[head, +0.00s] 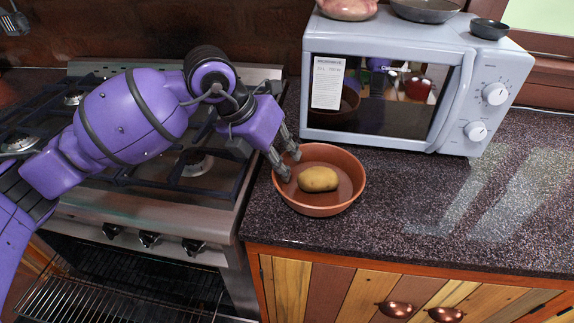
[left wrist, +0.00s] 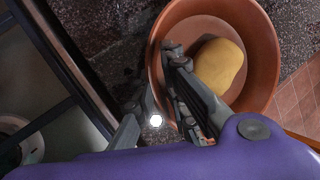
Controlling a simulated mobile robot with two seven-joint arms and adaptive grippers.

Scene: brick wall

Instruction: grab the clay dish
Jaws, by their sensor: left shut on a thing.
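The clay dish (head: 319,208) is a round terracotta bowl on the dark speckled counter, in front of the microwave. It holds a yellow-brown potato (head: 318,179). My left gripper (head: 288,166) is at the dish's left rim, shut on it. In the left wrist view the dish (left wrist: 268,50) fills the upper right, with the potato (left wrist: 220,65) inside. There one finger of my left gripper (left wrist: 158,75) is inside the rim and the other is outside it. The dish looks level on the counter. My right gripper is in neither view.
A light blue microwave (head: 450,100) stands right behind the dish, with pans and a pink item on top. A gas stove (head: 190,215) with its oven door open is at the left, under my left arm. The counter (head: 440,210) to the right is clear.

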